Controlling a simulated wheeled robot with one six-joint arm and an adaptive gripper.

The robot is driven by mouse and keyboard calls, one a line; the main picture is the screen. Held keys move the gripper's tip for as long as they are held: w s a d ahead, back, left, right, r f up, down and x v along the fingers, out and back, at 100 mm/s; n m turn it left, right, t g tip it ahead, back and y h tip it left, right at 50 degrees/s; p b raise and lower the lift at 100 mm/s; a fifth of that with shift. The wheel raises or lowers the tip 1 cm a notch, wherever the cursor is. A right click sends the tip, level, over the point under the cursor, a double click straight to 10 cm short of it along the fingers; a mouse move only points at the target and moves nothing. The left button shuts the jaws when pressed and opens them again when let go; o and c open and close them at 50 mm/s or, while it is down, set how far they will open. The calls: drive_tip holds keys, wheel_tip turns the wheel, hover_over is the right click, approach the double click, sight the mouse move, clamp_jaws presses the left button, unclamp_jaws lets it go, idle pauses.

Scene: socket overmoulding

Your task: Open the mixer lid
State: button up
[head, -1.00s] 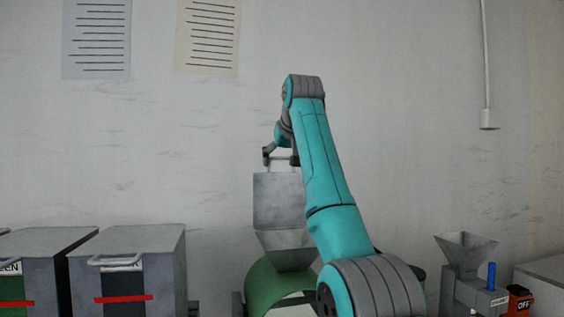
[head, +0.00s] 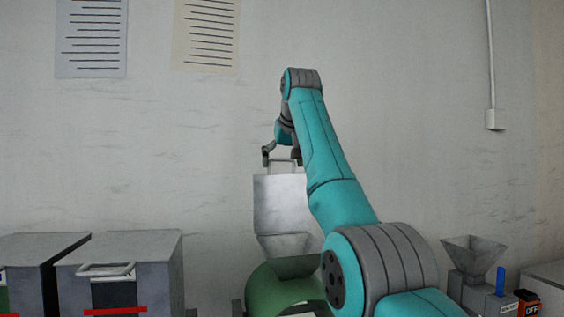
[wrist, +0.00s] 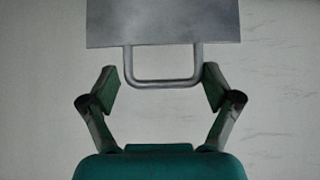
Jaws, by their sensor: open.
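The mixer has a green drum (head: 275,293) with a grey hopper (head: 283,246) on top. Its flat grey lid (head: 282,205) stands raised, close to upright, above the hopper. A bar handle (head: 283,161) sticks up from the lid's top edge. In the wrist view the lid (wrist: 163,22) is at the top, and the U-shaped handle (wrist: 163,82) hangs between my fingers. In the head view my gripper (head: 281,156) is at the lid's top edge, partly hidden by my arm.
Grey bins (head: 125,258) with handles and red bars stand at the lower left. The wall behind carries two paper sheets and a conduit.

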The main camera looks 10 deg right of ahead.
drive_tip(key=shift+r, duration=0.1)
drive_tip(key=v, duration=1.2)
idle(0.4)
